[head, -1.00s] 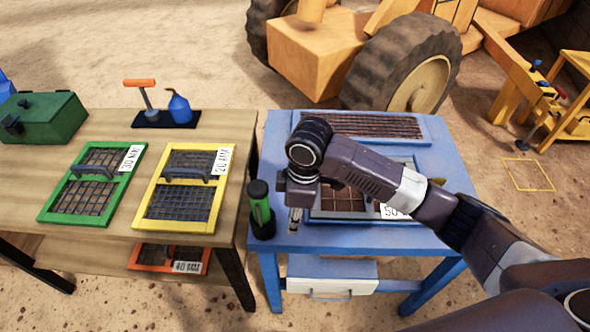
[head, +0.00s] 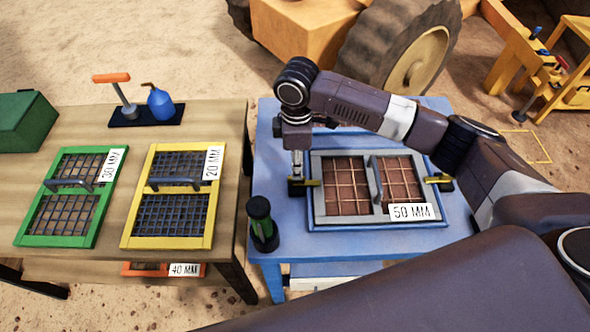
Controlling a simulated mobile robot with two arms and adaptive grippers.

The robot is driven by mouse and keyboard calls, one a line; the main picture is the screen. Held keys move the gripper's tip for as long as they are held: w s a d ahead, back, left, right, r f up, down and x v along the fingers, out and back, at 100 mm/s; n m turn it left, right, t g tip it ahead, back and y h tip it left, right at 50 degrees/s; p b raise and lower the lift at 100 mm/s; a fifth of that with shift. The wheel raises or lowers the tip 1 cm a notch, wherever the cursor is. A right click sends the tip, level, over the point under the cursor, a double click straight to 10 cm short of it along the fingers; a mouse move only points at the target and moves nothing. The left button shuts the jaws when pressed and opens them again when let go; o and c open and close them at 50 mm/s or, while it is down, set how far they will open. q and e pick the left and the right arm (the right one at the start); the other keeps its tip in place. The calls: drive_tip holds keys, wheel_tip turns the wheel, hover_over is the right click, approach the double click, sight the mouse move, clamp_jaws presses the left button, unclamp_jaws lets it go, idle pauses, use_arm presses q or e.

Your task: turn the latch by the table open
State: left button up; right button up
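A latch with a yellow handle and dark base (head: 303,186) sits at the left side of the grey-framed 50 MM screen (head: 320,200), on the side toward the wooden table. A second yellow-handled latch (head: 438,180) is at the screen's right side. Both handles look roughly sideways in the picture. My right gripper (head: 297,167) points down just above the left latch. Its fingers are small and overlap the latch, so I cannot tell whether they touch it or are apart. My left gripper is not in view.
The screen rests on a blue table (head: 275,150). A black-and-green cylinder (head: 262,224) stands near its left edge. The wooden table (head: 225,130) holds a green screen (head: 67,196), a yellow screen (head: 175,196) and a blue oil can (head: 160,103). My arm covers the table's back right.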

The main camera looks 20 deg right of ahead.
sight(304, 180)
wheel_tip(304, 180, down, 4)
drive_tip(key=shift+r, duration=0.1)
drive_tip(key=shift+w+f, duration=0.1)
drive_tip(key=shift+f, duration=0.45)
drive_tip(key=c, duration=0.5)
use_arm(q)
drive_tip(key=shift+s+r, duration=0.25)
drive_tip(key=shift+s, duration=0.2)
use_arm(e)
clamp_jaws()
